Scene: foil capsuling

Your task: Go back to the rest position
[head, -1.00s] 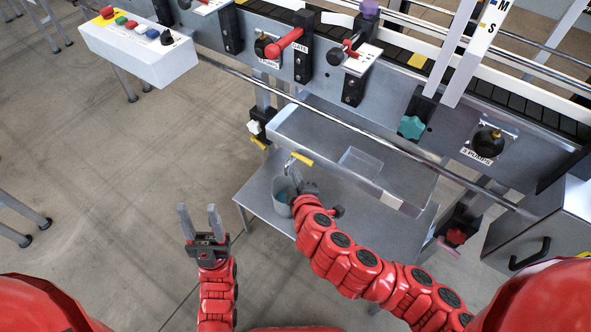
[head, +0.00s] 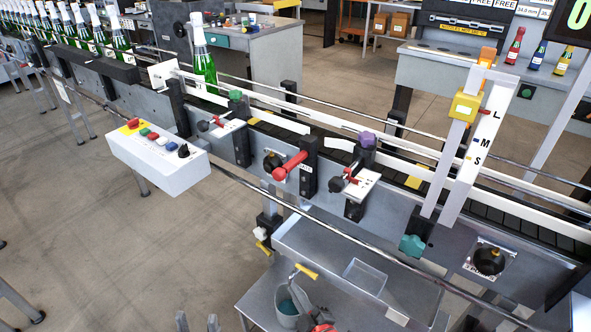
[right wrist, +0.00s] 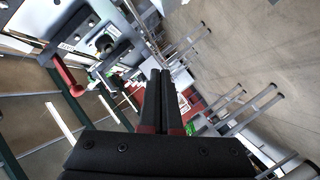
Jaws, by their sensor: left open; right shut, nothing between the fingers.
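The tips of my left gripper (head: 197,321) show at the bottom edge of the head view, spread apart with nothing between them, over the floor. Part of my red right arm shows at the bottom, beside a grey bucket (head: 286,309) on the low steel table (head: 341,302). My right gripper (right wrist: 161,76) is in the right wrist view, its dark fingers together and empty. Most of both arms is below the head picture.
The conveyor (head: 330,168) crosses the head view, with green bottles (head: 204,62) at its left. A white button box (head: 160,155) juts out in front, and a steel rail runs along the machine. Open floor (head: 130,235) lies at the lower left.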

